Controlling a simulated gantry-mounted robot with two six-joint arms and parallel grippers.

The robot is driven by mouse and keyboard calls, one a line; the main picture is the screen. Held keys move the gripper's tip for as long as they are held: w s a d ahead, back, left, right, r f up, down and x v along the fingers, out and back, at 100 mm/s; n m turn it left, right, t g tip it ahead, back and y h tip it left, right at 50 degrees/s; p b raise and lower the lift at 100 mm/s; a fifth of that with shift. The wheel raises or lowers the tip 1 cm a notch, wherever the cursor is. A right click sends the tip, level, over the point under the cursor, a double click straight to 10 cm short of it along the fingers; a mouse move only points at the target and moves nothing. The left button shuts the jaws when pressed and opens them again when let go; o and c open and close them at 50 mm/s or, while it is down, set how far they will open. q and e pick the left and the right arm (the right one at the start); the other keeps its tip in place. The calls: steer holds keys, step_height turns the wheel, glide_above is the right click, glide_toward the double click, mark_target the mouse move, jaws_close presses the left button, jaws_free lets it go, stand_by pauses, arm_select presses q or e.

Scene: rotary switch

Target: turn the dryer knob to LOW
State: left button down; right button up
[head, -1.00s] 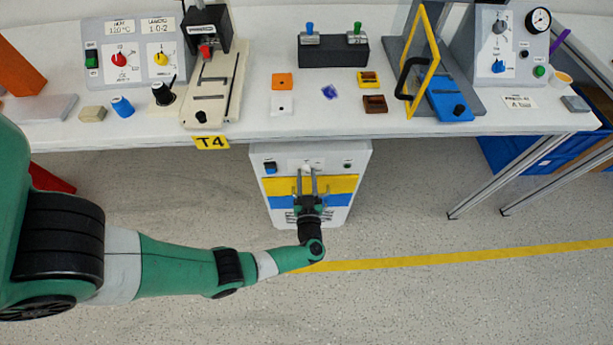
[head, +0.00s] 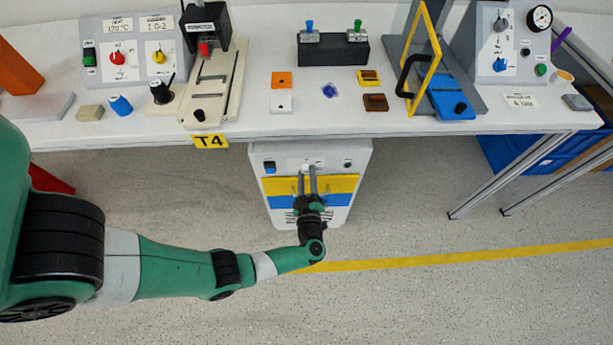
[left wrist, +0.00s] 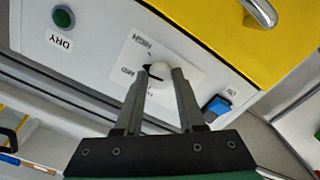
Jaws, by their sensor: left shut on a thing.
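The dryer (head: 343,211) is a white cabinet under the front edge of the table, with a yellow and a blue band across it. Its white round knob (left wrist: 157,86) sits on a white label plate in the left wrist view, with a dark pointer mark at its edge. My left gripper (head: 307,169) reaches the dryer's upper panel in the head view. In the left wrist view its two fingers (left wrist: 163,76) are shut on the knob, one on each side, and partly cover the plate.
On the dryer panel, a blue switch (left wrist: 216,107) lies right of the knob in the left wrist view, and a green button (left wrist: 63,16) marked DRY lies left. A metal handle (left wrist: 262,12) sticks out from the yellow band.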

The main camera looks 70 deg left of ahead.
arm_select(q)
steer(key=n+b, duration=0.1)
steer(key=n, duration=0.3)
steer(key=shift+n, duration=0.3)
steer(key=n, duration=0.3)
steer(key=shift+n+b, duration=0.35)
steer(key=shift+n, duration=0.05)
steer(key=n, duration=0.3)
steer(key=shift+n, duration=0.3)
steer(key=shift+r+n, duration=0.1)
steer(key=shift+n, duration=2.2)
steer(key=c, duration=0.5)
jaws_free()
steer(key=shift+d, duration=0.1)
